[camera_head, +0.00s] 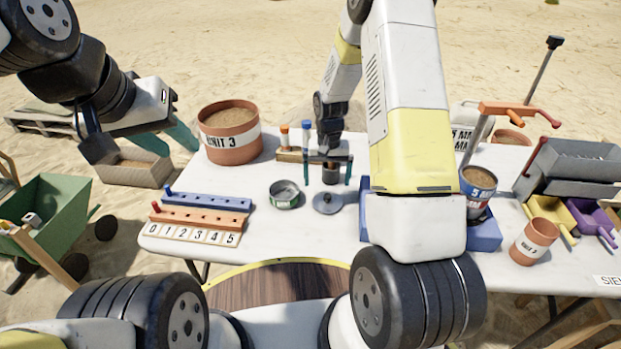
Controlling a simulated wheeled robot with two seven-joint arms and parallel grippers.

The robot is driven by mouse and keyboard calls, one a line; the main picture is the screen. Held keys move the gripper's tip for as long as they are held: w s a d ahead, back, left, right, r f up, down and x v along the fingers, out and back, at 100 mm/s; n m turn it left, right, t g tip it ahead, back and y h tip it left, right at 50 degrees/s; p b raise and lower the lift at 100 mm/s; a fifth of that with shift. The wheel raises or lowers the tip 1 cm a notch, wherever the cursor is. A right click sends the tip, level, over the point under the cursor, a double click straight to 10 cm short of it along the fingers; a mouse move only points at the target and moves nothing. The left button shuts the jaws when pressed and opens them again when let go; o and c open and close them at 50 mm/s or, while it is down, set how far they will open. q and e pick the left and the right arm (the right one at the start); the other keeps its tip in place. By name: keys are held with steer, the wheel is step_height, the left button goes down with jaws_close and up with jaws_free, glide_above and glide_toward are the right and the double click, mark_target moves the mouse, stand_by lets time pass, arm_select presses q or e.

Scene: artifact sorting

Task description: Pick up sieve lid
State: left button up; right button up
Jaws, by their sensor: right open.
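The sieve lid, a round grey disc with a small knob (327,204), lies on the white table near its middle. My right gripper (336,180) points down just behind and above the lid, fingers apart. A small dark and reddish-brown cylinder (331,174) shows between or behind its fingers; I cannot tell which. The lid appears free of the fingers. A round grey sieve pan with a green band (284,194) stands just left of the lid. My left gripper (168,140) is off the table's left edge, its teal fingers spread and nothing visible between them.
A "UNIT 3" pot (230,135) stands at the back left. A wooden rack (295,155) holds tubes behind the pan. Blue and orange peg strips (205,216) lie at left.

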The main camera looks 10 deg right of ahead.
mark_target(328, 195)
steer(key=f, duration=0.7)
steer(key=shift+s+d+f, duration=0.1)
steer(key=shift+s+d, duration=0.05)
steer(key=shift+s, duration=0.05)
steer(key=shift+c, duration=0.2)
steer(key=c, duration=1.1)
